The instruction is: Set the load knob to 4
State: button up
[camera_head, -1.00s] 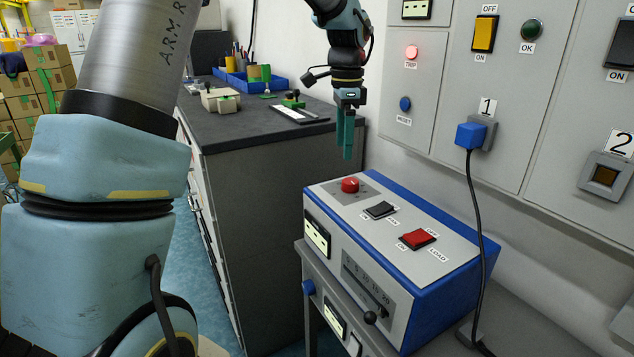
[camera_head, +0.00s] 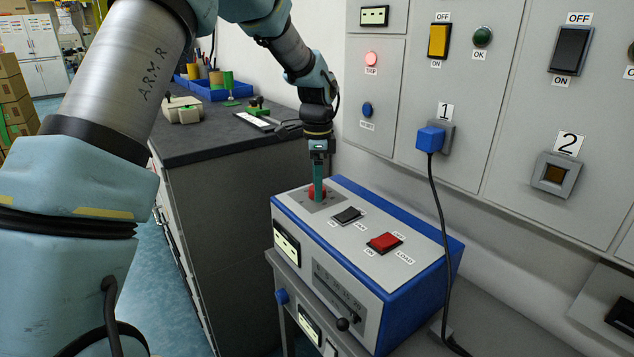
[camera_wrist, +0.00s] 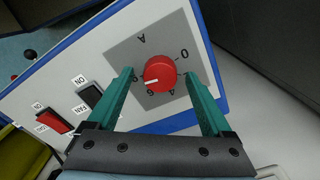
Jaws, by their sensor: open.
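The red round knob (camera_head: 314,194) sits on a grey dial plate at the far end of the top of the grey and blue box. In the wrist view, the knob (camera_wrist: 160,74) has a short white mark towards its left side. Around it are an "A", a "0" and other numerals partly hidden by the knob and fingers. My gripper (camera_head: 318,184) points down at the knob. In the wrist view, its green fingers (camera_wrist: 158,76) are open, one on each side of the knob, with gaps visible.
A black switch (camera_head: 347,216) and a red switch labelled LOAD (camera_head: 384,243) are on the same top. A slider with a black ball handle (camera_head: 343,324) is on the front. A blue plug (camera_head: 430,139) with a hanging cable is on the wall panel. A dark worktop (camera_head: 210,140) stands behind.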

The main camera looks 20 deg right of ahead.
jog(key=shift+f, duration=0.25)
grip_shut()
dwell(0.6)
